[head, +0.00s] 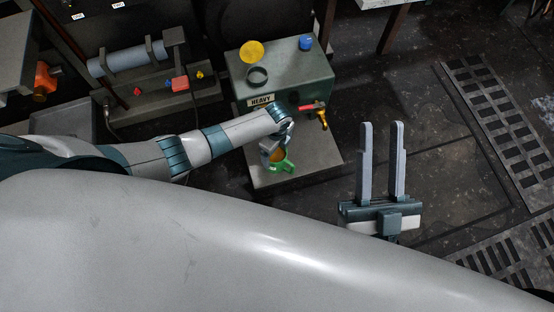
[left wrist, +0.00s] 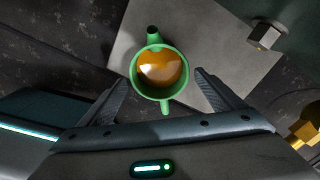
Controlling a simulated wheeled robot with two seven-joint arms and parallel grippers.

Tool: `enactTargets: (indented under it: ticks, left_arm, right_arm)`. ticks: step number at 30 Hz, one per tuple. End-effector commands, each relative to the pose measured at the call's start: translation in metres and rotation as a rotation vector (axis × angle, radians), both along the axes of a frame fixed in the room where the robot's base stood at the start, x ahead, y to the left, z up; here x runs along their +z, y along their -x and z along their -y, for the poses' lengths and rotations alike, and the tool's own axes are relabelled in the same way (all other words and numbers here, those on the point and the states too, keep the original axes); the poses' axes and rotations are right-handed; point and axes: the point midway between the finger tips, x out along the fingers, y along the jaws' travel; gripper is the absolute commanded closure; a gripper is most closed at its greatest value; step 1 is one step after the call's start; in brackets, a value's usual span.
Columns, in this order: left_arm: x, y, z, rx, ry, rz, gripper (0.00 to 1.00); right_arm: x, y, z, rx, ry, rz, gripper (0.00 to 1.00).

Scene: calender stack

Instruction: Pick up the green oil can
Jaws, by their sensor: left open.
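The green oil can (head: 283,167) is under my left gripper (head: 272,148) in the head view, which partly hides it. In the left wrist view the green oil can (left wrist: 161,101) is seen from above, with amber oil inside, a spout at the top and a handle at the bottom. The open fingers of my left gripper (left wrist: 161,76) lie on either side of it, with a gap to each. It is over the grey plate (head: 325,150); I cannot tell if it rests on it. My right gripper (head: 382,124) is open and empty at the right.
A grey-green machine box (head: 305,75) labelled HEAVY stands behind the can, with a brass tap (head: 321,117) with a red handle on its front. A hex bolt (left wrist: 264,37) is on the plate. Dark floor is clear to the right, up to a slotted grate (head: 495,115).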

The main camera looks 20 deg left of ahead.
Motion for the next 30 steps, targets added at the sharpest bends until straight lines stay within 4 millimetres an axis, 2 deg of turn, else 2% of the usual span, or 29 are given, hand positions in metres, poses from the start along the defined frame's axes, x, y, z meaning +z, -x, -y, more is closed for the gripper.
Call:
enactTargets:
  ticks: [1, 6, 22, 30]
  left_arm:
    - [-0.010, 0.000, 0.000, 0.000, 0.000, 0.000, 0.13]
    - [-0.022, 0.000, 0.001, -0.001, 0.000, 0.000, 0.13]
    - [-0.022, 0.000, 0.000, -0.001, 0.000, 0.000, 0.13]
    - [-0.022, 0.000, 0.000, 0.000, 0.000, 0.000, 0.77]
  right_arm:
    - [0.003, -0.002, 0.003, -0.007, -0.009, 0.038, 0.69]
    - [0.019, -0.004, 0.011, -0.023, -0.029, 0.117, 0.69]
    - [0.022, -0.004, 0.013, -0.026, -0.031, 0.127, 0.69]
    - [0.022, -0.004, 0.013, -0.026, -0.031, 0.126, 0.69]
